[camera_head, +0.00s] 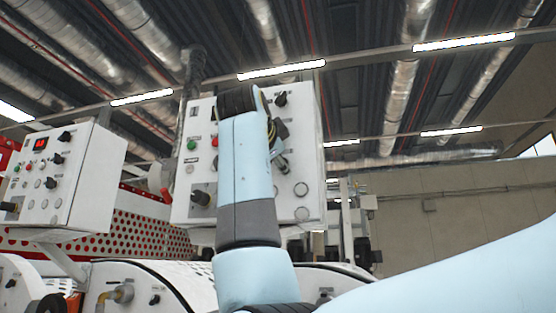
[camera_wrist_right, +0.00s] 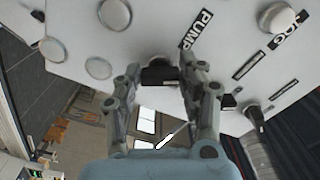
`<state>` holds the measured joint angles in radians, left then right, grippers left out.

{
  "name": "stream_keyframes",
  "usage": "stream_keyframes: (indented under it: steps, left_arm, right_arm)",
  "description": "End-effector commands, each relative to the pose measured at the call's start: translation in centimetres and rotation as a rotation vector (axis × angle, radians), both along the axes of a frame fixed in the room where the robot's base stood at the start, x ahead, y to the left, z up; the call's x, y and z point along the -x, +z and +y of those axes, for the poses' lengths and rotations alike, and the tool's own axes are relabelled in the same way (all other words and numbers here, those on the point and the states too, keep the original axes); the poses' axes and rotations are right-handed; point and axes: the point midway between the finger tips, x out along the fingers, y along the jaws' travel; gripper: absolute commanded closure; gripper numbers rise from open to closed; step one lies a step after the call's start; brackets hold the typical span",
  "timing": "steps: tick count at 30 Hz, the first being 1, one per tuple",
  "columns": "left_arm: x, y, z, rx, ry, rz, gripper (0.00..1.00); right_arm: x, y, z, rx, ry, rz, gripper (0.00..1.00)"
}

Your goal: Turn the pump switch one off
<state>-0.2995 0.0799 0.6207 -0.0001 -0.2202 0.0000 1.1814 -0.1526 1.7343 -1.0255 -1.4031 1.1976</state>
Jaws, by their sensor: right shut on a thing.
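The pump switch (camera_wrist_right: 158,76) is a black knob on a white control panel, next to the PUMP label (camera_wrist_right: 196,30) in the right wrist view. My right gripper (camera_wrist_right: 160,72) has one finger on each side of this knob and is shut on it. In the head view the white panel (camera_head: 305,120) stands in the middle, and my light blue right arm covers much of its face. My right gripper (camera_head: 279,157) is mostly hidden there behind the wrist. The pump switch cannot be made out in the head view. My left gripper is in neither view.
A black knob (camera_head: 281,99) sits high on the panel, and a green button (camera_head: 191,144) is on its left side. A second control box (camera_head: 88,185) stands at the left. A round JOG button (camera_wrist_right: 277,17) and another black handle (camera_wrist_right: 253,113) are near my right gripper.

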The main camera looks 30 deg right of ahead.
Motion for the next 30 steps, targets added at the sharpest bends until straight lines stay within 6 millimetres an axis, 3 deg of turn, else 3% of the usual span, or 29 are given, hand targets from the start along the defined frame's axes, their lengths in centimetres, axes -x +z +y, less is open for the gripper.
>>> stream_keyframes:
  steps: [12,13,17,30]
  left_arm:
    - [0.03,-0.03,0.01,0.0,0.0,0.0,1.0]
    - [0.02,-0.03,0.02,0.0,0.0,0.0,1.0]
    - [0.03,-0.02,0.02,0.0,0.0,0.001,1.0]
    - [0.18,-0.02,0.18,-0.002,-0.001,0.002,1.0]
  right_arm:
    - [-0.07,-0.28,0.02,0.001,0.0,0.011,0.92]
    - [-0.07,-0.28,0.02,0.001,0.0,0.011,0.56]
    - [-0.05,-0.21,0.02,0.002,0.0,0.009,0.39]
    - [-0.01,-0.05,0.01,0.003,0.0,0.005,0.37]
